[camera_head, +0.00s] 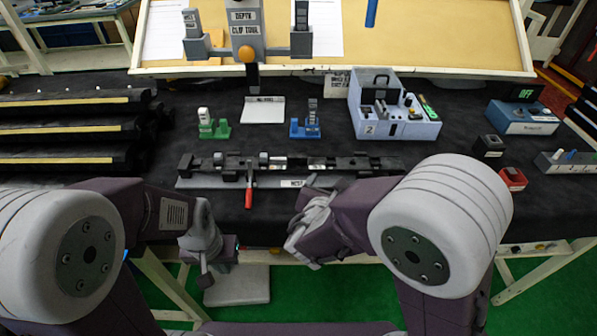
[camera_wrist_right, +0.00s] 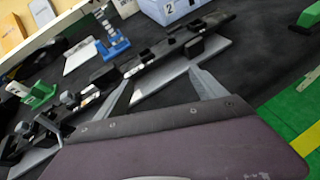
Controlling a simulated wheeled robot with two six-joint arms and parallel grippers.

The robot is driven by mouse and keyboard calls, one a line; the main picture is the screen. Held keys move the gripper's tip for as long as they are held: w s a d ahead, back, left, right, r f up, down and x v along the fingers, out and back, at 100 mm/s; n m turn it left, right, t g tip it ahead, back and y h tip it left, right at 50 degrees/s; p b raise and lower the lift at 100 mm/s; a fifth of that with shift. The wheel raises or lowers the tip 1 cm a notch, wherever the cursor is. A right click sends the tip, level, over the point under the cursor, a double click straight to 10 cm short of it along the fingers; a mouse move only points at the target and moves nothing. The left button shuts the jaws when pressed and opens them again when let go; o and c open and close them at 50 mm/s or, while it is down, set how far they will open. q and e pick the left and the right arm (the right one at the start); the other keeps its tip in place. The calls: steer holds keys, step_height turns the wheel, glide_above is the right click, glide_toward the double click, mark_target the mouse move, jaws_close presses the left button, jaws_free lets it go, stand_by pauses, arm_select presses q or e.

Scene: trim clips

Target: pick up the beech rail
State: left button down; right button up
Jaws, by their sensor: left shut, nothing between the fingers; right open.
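Several long dark rails lie stacked at the left of the table in the head view, each with a pale wood-coloured strip (camera_head: 75,128); I cannot tell for certain that one is the beech rail. A long dark fixture (camera_head: 350,163) with blocks stands on a grey plate marked NEST in the middle. My right gripper (camera_head: 318,190) is at the near side of this plate. In the right wrist view my right gripper (camera_wrist_right: 162,80) is open, with nothing between its fingers. My left gripper (camera_head: 206,272) is shut and empty, low by the table's front edge, away from the rails.
A red-handled clamp (camera_head: 249,190) sticks out in front of the fixture. Behind it stand a green clip holder (camera_head: 214,129), a blue clip holder (camera_head: 305,130) and a box marked 2 (camera_head: 405,128). A blue device (camera_head: 522,118) is at right. Dark cloth between them is clear.

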mark_target(297, 161)
steer(key=a+n+y, duration=0.1)
steer(key=a, duration=0.1)
steer(key=a+r+n+t+y, duration=0.1)
steer(key=a+n, duration=0.1)
steer(key=a, duration=0.1)
steer(key=w+a+n+t+y, duration=0.1)
steer(key=a+n, duration=0.1)
steer(key=a, duration=0.1)
steer(key=shift+a+r+y, duration=0.25)
steer(key=shift+r+y, duration=0.05)
steer(key=shift+w, duration=0.15)
steer(key=x, duration=0.3)
steer(key=shift+w+f, duration=0.15)
steer(key=shift+w, duration=0.2)
steer(key=x, duration=0.5)
steer(key=shift+w, duration=0.1)
arm_select(q)
steer(key=shift+w+f, duration=0.15)
steer(key=shift+f, duration=0.2)
